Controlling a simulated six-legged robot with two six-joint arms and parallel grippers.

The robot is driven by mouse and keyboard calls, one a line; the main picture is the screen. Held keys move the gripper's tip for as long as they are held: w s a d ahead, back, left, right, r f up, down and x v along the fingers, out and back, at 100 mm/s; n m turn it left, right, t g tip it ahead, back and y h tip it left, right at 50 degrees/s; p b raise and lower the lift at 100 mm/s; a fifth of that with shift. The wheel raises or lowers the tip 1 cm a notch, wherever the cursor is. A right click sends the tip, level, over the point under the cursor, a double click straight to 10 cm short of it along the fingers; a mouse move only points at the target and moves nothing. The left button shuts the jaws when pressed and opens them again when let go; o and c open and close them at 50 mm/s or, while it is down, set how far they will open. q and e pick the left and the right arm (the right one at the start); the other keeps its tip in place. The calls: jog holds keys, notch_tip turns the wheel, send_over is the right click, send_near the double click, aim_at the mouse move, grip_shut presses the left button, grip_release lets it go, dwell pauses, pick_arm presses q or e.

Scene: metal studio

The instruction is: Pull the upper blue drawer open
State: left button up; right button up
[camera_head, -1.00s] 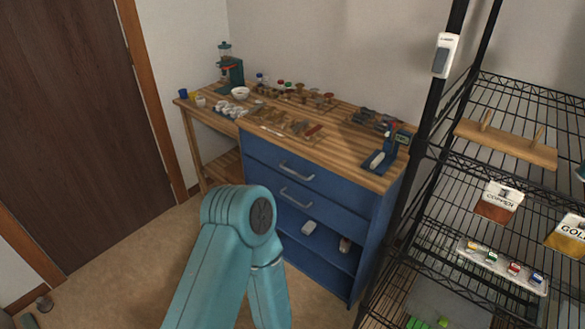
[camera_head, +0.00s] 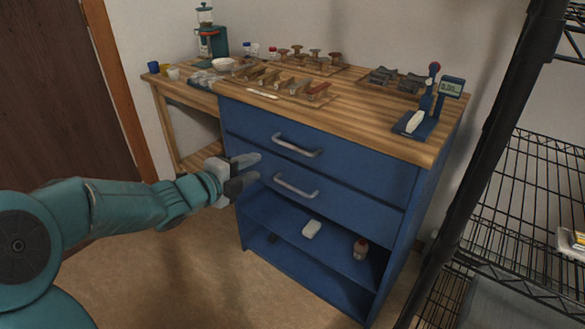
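The upper blue drawer (camera_head: 345,163) is shut, flush in the blue cabinet under the wooden bench top. Its silver bar handle (camera_head: 297,145) is bare. The lower blue drawer (camera_head: 335,200) below it is also shut, with its own silver handle (camera_head: 295,186). My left gripper (camera_head: 250,168) is left of both handles and in front of the cabinet, touching neither handle as far as I can see. Its two fingers point right with a gap between them, and it is empty. My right gripper is not in the picture.
A black wire rack (camera_head: 535,190) stands at right. Floor is clear before the cabinet.

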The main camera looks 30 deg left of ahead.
aim_at(295, 149)
pick_arm(q)
jog(key=shift+b+x, duration=0.9)
jog(key=shift+x, duration=7.25)
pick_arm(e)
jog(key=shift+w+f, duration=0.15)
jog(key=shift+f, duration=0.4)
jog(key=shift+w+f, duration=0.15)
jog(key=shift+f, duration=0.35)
pick_arm(q)
jog(key=shift+d+f, duration=0.1)
grip_shut()
